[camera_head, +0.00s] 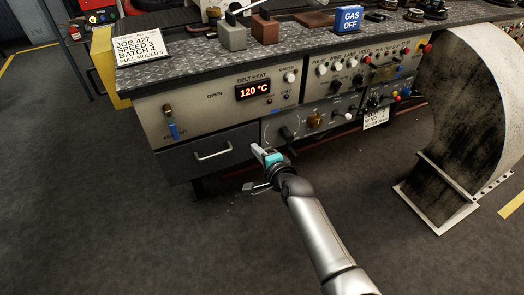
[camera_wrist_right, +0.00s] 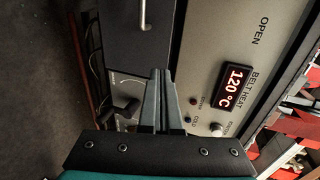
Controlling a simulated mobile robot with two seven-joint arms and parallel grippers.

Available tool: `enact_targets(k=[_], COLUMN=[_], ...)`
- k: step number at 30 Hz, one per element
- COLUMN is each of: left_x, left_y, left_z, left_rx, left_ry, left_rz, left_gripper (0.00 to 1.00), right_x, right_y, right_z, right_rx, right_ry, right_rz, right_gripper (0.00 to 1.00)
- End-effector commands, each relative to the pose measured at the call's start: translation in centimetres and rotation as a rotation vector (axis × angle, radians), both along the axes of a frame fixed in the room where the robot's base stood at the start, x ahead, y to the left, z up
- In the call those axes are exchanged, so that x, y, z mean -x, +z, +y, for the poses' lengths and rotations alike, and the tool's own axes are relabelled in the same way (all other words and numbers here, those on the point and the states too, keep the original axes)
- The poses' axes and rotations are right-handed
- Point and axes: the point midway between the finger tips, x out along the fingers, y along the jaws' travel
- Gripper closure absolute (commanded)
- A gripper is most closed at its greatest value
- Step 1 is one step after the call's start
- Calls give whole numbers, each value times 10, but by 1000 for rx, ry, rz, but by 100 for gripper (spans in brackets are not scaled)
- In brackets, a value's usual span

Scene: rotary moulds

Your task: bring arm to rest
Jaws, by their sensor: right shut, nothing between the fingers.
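My right arm (camera_head: 320,232) reaches up from the bottom of the head view. Its gripper (camera_head: 258,151) is in front of the control bench, close to the right end of the grey drawer (camera_head: 230,147). In the wrist view the right gripper's fingers (camera_wrist_right: 160,83) are together with nothing between them. They point toward the bench front; whether they touch it I cannot tell. My left gripper does not show in either view.
The bench front (camera_head: 200,105) carries knobs, switches and a red display (camera_head: 254,90) reading 120 °C. The drawer has a metal handle (camera_head: 213,152). A large curved metal housing (camera_head: 470,110) stands at the right. The floor (camera_head: 130,230) at lower left is clear.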

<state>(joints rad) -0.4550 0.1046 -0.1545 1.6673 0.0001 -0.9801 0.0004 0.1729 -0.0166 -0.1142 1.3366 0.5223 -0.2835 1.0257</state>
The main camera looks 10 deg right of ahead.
Motion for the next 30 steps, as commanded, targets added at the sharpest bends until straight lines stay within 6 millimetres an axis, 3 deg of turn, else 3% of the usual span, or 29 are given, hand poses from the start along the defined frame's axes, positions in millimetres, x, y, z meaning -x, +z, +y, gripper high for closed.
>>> enact_targets(k=[10, 22, 26, 30], left_x=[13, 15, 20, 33], left_y=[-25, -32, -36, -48], left_z=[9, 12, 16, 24], left_rx=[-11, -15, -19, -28], left_ry=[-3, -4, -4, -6], left_rz=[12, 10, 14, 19], left_gripper=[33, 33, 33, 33], right_x=[24, 30, 47, 98], right_y=[8, 6, -28, -101], right_z=[-7, -8, -14, -31], right_rx=[1, 11, 122, 389], right_ry=[-1, 2, 29, 129], right_rz=[1, 5, 62, 189], right_gripper=[100, 100, 100, 100])
